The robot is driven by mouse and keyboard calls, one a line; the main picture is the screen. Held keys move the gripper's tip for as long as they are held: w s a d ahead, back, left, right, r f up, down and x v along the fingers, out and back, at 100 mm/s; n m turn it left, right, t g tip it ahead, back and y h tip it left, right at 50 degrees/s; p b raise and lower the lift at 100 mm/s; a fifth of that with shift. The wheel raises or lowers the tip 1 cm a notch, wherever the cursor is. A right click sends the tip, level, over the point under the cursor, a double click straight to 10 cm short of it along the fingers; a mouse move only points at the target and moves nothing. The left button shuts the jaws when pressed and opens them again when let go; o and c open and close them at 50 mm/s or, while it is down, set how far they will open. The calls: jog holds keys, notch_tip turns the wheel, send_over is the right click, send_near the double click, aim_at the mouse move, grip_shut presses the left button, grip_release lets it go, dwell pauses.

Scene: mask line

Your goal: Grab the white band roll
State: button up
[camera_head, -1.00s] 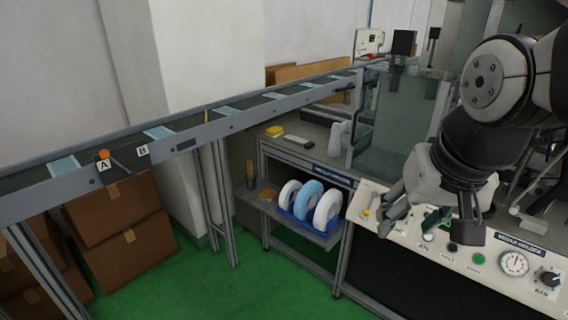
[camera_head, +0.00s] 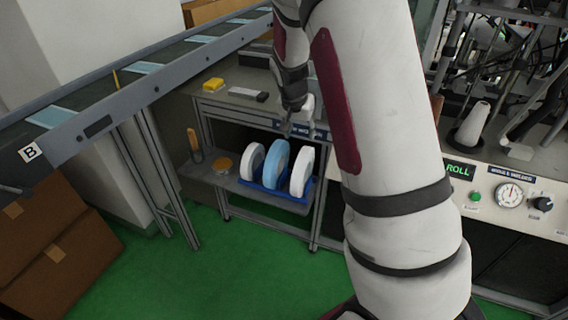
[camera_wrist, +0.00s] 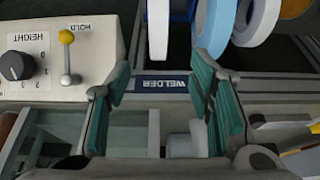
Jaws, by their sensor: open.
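Three upright rolls stand side by side in a blue rack on the low shelf in the head view: a white band roll (camera_head: 302,171) on the right, a light blue roll (camera_head: 276,165) in the middle and a whitish roll (camera_head: 252,162) on the left. My gripper (camera_head: 298,130) is above and behind them in this view, partly hidden by my arm. In the wrist view my gripper (camera_wrist: 160,85) is open and empty, with green-padded fingers apart. White roll edges (camera_wrist: 158,30) and a blue roll (camera_wrist: 258,22) show at the top, beyond the fingertips and cut by the frame.
A bench edge with a WELDER label (camera_wrist: 167,84) lies across the wrist view. The control panel (camera_head: 500,195) stands right of my arm. A conveyor (camera_head: 130,90) runs along the left. An orange round item (camera_head: 222,165) lies left of the rolls.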

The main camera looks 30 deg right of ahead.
aim_at(304, 152)
jog(key=x, duration=0.8)
jog(key=shift+w+d+f, duration=0.1)
jog(key=shift+w+f, duration=0.2)
jog(key=shift+w, duration=0.05)
jog(key=shift+s+x, duration=0.15)
jog(key=shift+x, duration=1.3)
jog(key=shift+s+x, duration=0.2)
jog(key=shift+x, duration=1.2)
jog(key=shift+d, duration=0.15)
grip_shut()
